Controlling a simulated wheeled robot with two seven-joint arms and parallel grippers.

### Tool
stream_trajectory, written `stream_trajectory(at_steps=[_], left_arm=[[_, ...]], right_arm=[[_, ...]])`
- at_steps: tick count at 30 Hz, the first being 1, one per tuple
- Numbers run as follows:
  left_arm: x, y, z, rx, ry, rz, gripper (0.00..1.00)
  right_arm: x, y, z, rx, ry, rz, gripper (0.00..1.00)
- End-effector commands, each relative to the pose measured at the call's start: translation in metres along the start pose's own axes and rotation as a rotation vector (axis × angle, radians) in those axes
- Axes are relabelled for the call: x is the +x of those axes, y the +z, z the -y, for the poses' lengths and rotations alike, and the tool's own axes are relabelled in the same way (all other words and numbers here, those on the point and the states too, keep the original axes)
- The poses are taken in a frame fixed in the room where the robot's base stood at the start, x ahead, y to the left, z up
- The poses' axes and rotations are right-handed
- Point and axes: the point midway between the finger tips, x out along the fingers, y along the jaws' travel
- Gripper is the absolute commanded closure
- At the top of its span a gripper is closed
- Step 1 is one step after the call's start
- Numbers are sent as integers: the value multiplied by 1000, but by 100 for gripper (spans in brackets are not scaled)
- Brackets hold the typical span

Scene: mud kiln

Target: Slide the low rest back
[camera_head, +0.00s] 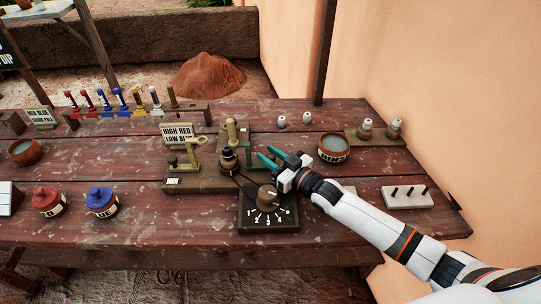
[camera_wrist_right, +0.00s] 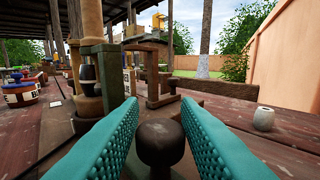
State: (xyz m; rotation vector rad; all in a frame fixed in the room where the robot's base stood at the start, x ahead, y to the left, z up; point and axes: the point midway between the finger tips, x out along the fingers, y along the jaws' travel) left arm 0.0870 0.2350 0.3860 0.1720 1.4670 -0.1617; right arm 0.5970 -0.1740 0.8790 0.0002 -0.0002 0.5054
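My right gripper (camera_head: 266,157) is over the wooden stand in the middle of the table, its teal fingers pointing left and parted. In the right wrist view the open fingers (camera_wrist_right: 160,130) stand on either side of a dark round knob (camera_wrist_right: 160,143). Whether they touch it I cannot tell. This knob may belong to the low rest, but no label on it shows. The gripper hides this part in the head view. The stand's wooden base (camera_head: 205,184) carries a dark spool (camera_head: 228,160), a pale wooden post (camera_head: 232,131) and a brass-coloured arm (camera_head: 190,150). My left gripper is not in view.
A numbered dial board (camera_head: 255,222) with a knob sits in front of the stand. A sign (camera_head: 178,131) reading "HIGH RED" stands behind it. A bowl (camera_head: 333,148) is to the right; red (camera_head: 46,199) and blue (camera_head: 101,201) lidded pots are at left.

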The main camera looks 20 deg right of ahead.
Motion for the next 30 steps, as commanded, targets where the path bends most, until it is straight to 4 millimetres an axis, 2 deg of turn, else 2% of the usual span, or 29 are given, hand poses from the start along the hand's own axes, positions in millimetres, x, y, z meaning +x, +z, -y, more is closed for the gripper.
stream_trajectory(at_steps=[1,5,11,22,30], left_arm=[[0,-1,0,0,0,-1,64],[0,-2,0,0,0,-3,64],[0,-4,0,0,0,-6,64],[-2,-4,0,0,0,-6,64],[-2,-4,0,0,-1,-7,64]], right_arm=[[0,0,0,0,0,0,79],[0,0,0,0,0,0,100],[-2,0,2,-1,-1,-1,100],[-30,-1,30,-3,-1,-3,100],[-32,-1,33,-1,-2,-3,100]])
